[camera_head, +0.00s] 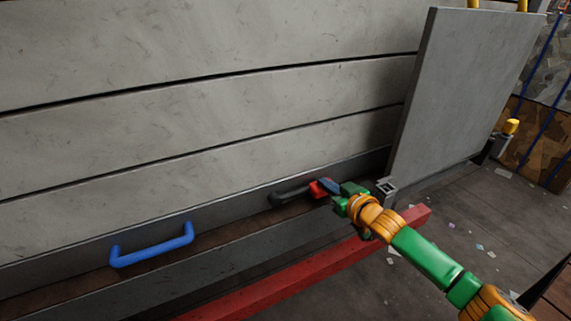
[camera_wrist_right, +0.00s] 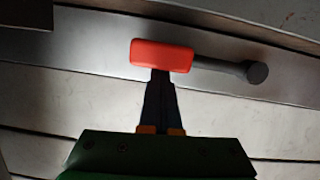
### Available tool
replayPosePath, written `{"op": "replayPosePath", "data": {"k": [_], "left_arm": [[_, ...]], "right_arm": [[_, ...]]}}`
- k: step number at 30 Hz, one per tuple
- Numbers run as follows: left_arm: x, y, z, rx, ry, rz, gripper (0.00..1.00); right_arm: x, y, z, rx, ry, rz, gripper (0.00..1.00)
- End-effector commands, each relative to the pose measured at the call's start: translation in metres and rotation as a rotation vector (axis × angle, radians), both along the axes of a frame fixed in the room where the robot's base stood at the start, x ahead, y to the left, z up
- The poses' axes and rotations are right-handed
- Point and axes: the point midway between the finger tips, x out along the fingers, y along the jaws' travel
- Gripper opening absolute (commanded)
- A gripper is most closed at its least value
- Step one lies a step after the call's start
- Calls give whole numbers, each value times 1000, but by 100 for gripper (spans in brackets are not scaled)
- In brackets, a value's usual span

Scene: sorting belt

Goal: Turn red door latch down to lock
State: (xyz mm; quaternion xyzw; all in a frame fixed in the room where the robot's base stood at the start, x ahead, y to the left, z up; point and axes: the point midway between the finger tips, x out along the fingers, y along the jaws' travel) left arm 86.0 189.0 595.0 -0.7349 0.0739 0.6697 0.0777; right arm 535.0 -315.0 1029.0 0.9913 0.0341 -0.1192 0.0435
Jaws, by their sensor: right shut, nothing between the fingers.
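The red door latch (camera_head: 320,188) is on the lower part of the grey panelled door, right of centre in the head view. A dark grey bar (camera_head: 289,195) reaches left from it. In the right wrist view the red part (camera_wrist_right: 161,56) lies across the fingertips, and the dark bar (camera_wrist_right: 230,67) runs right to a round end. My right gripper (camera_head: 330,187) is shut and empty, its fingertips (camera_wrist_right: 160,76) at the red part's edge, apparently touching it. My left gripper is not in view.
A blue handle (camera_head: 152,246) is on the door's lower edge at left. A red beam (camera_head: 300,272) runs along the front below. A grey panel (camera_head: 460,90) stands out at right. The floor (camera_head: 450,225) at right has scattered scraps.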

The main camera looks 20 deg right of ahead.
Motion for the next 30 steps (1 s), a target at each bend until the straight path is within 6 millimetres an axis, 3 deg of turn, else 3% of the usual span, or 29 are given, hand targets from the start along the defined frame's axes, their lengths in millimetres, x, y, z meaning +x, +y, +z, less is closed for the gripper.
{"op": "replayPosePath", "data": {"k": [11,18,20,30], "left_arm": [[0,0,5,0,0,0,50],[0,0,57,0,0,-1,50],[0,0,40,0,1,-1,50],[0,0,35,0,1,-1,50]], "right_arm": [[0,0,3,1,6,-1,0],[0,2,53,1,3,-1,0],[-17,1,41,-1,7,1,0],[-78,-4,59,0,3,1,0]]}}
